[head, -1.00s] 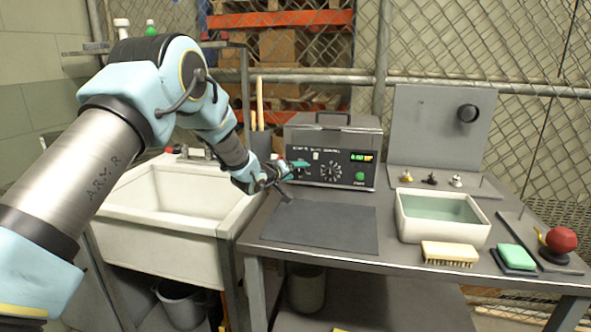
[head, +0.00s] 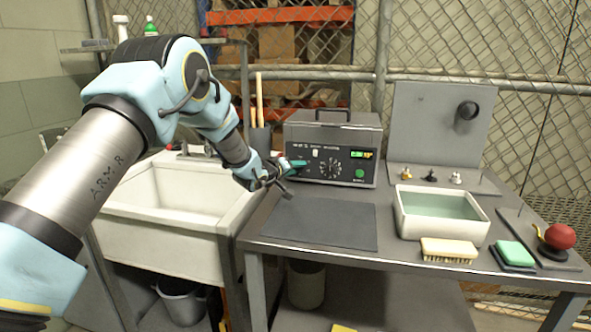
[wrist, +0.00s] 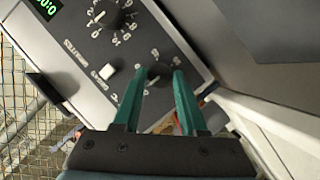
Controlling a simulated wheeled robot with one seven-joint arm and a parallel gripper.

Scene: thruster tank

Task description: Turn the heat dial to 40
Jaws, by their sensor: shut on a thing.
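The grey bath machine (head: 332,128) stands at the back of the bench with a black front panel. My gripper (head: 301,164) is at the panel's left side. In the wrist view its teal fingers (wrist: 158,82) are shut on a small black dial (wrist: 159,72), one finger on each side. The dial's pointer and most of its scale are hidden, so I cannot read its setting. A larger numbered dial (wrist: 106,13) is beside it, also seen mid-panel in the head view (head: 330,168). A white switch (wrist: 107,71) and a lit display (head: 362,154) are on the panel.
A green button (head: 360,173) is below the display. A dark mat (head: 320,224) lies in front of the machine. A water tray (head: 441,231), brush (head: 447,251) and green sponge (head: 515,254) are to the right. A white sink (head: 165,195) is left.

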